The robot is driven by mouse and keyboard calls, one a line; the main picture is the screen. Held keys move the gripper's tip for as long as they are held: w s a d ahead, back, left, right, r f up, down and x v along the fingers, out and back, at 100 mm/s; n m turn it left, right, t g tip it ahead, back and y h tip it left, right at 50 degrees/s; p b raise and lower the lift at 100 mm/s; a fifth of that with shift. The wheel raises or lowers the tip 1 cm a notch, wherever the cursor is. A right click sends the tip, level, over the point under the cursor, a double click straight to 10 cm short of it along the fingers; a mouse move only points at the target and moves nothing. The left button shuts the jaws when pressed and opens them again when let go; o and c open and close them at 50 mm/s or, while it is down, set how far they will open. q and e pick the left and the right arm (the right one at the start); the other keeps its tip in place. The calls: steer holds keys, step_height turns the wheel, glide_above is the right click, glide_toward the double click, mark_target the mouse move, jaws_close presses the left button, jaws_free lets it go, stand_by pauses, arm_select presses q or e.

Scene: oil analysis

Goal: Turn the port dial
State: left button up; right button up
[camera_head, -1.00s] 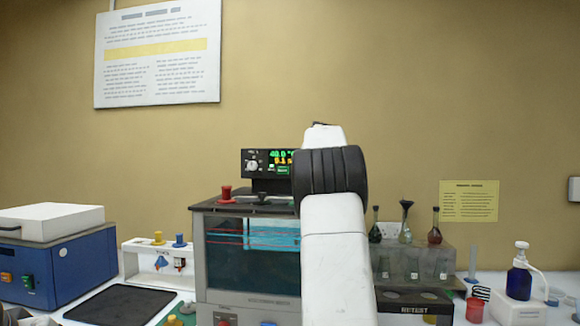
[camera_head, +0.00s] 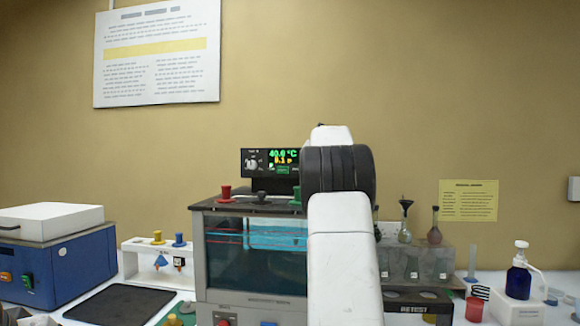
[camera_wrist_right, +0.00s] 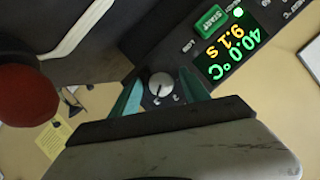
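The port dial appears to be the round light-coloured knob (camera_head: 252,164) on the black control panel above the glass-fronted bath. It also shows in the right wrist view (camera_wrist_right: 160,85), with a dark pointer mark. My right gripper (camera_wrist_right: 160,92) is open, with its two teal fingertips apart on either side of the dial. I cannot tell whether either finger touches it. In the head view my right arm hides this gripper. My left gripper is not in view.
The panel's display (camera_head: 284,157) reads 40.0 °C and 9.1 s. A red stopper (camera_head: 225,194) and a dark one (camera_head: 262,197) stand on the bath lid (camera_head: 240,204). A red thing (camera_wrist_right: 22,95) is close at the left of the wrist view. Flasks (camera_head: 405,235) stand at right.

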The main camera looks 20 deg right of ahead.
steer(key=shift+s+r, duration=0.1)
steer(key=shift+r, duration=0.1)
steer(key=v, duration=0.7)
steer(key=shift+s, duration=0.3)
steer(key=shift+a, duration=0.1)
